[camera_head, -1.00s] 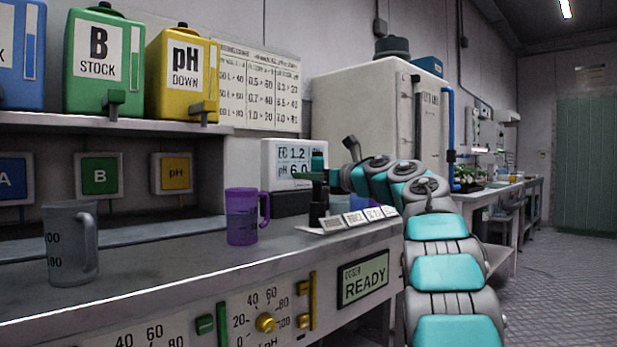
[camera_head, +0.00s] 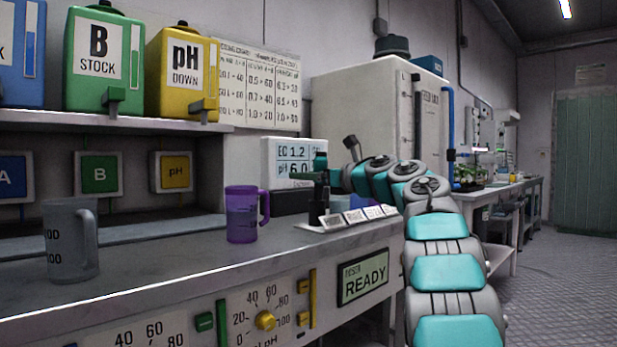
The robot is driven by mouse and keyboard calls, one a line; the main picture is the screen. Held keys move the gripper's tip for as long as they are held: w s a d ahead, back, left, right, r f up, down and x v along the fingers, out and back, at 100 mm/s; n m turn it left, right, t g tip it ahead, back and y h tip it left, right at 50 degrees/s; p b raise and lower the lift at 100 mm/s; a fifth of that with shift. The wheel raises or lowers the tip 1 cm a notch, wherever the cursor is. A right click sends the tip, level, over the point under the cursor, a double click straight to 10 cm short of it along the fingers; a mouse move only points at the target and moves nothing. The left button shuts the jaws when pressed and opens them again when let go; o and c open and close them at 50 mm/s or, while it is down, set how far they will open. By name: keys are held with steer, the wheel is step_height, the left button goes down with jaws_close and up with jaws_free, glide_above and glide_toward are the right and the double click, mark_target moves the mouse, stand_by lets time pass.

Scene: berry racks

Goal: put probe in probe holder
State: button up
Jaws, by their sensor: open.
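The probe (camera_head: 320,161) shows as a teal-capped upright piece with a dark body. It stands at the far right part of the bench, in front of the meter. A black holder-like block (camera_head: 317,213) is directly below it, and the probe appears upright in or over it. I cannot tell how deep it sits. My gripper (camera_head: 323,181) is open, at the end of my teal and grey arm, beside the probe just under its cap. The fingertips are small and dark, and partly merge with the probe.
A meter (camera_head: 293,150) reading EC 1.2 and pH 6.0 stands behind. Small labelled cards (camera_head: 355,216) lie right of the holder. A purple jug (camera_head: 241,222) and a grey measuring jug (camera_head: 71,240) stand left on the bench (camera_head: 180,264). Bench space between the jugs is clear.

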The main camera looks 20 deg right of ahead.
steer(key=b+v, duration=0.1)
steer(key=v, duration=0.6)
steer(key=shift+s+d, duration=0.1)
steer(key=shift+s, duration=0.25)
